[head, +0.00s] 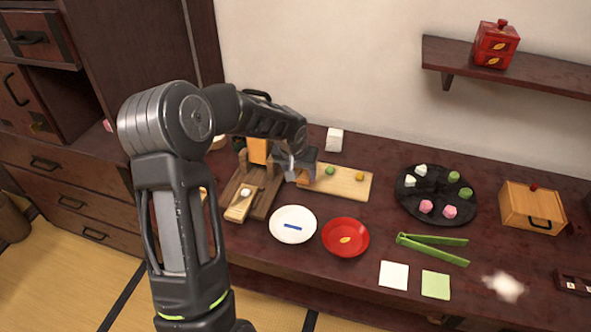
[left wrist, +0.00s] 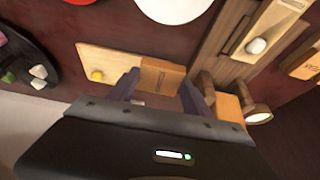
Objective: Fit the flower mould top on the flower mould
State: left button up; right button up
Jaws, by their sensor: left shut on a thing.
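My left gripper (head: 300,165) hangs over the back left of the counter, just right of the dark wooden stand. In the left wrist view its fingers are closed on a small wooden block (left wrist: 162,76), which appears to be the flower mould top. The flower mould (head: 238,210) is a pale wooden piece lying on the stand, with a white ball (head: 245,192) on it. The mould also shows in the left wrist view (left wrist: 272,28), apart from the held block. My right gripper is not in view.
An orange block (head: 258,150) stands behind the mould. A white plate (head: 293,237), a red plate (head: 358,248), green tongs (head: 435,240) and a black tray (head: 408,207) of sweets lie to the right.

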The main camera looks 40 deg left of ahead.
pick_arm(q)
jog(key=s+d+r+m, duration=0.1)
jog(key=d+r+m, duration=0.1)
jog(key=d, duration=0.9)
jog(key=s+d+r+m+h, duration=0.1)
jog(key=s+d+r, duration=0.1)
jog(key=d, duration=0.9)
jog(key=shift+s+r+m, duration=0.15)
jog(key=shift+r+m, duration=0.25)
jog(key=shift+r, duration=0.45)
